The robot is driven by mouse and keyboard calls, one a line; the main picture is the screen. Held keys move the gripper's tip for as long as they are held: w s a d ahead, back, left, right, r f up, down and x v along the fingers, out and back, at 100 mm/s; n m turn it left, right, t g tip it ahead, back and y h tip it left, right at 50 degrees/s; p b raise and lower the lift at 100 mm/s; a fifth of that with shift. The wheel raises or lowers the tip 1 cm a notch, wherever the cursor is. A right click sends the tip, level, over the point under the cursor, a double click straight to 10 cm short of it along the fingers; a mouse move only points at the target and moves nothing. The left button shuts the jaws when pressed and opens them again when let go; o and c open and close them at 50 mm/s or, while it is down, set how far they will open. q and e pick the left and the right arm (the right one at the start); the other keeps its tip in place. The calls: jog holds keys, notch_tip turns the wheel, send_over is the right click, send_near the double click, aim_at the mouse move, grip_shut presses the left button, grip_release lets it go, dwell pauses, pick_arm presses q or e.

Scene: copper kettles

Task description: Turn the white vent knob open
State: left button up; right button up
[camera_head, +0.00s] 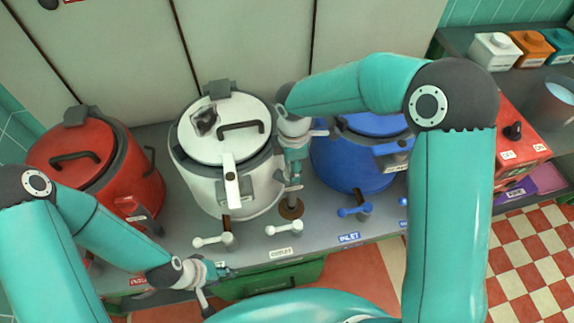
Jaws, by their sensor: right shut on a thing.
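The white kettle (193,187) stands at the middle of the counter. Its lid has a black handle and a small dark fitting (205,121); I cannot tell whether this is the vent knob. A white latch lever (231,178) is at the lid's front. Two white T-shaped knobs are in front, a left one (212,240) and a right one (284,229). My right gripper (294,168) points down right of the kettle, shut on a slim rod with a brown round foot (290,209). My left gripper (217,271) is low at the counter's front; its fingers are unclear.
A red kettle (137,187) stands left and a blue kettle (345,168) right, partly behind my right arm. Blue knobs (355,211) are in front of it. A red box (518,145) and small canisters (495,50) are at the right. The counter's front edge is near my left gripper.

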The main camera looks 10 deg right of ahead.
jog(key=shift+w, duration=0.1)
jog(key=o, duration=1.2)
jog(key=shift+c, duration=0.2)
jog(key=shift+r, duration=0.1)
notch_tip(320, 180, up, 12)
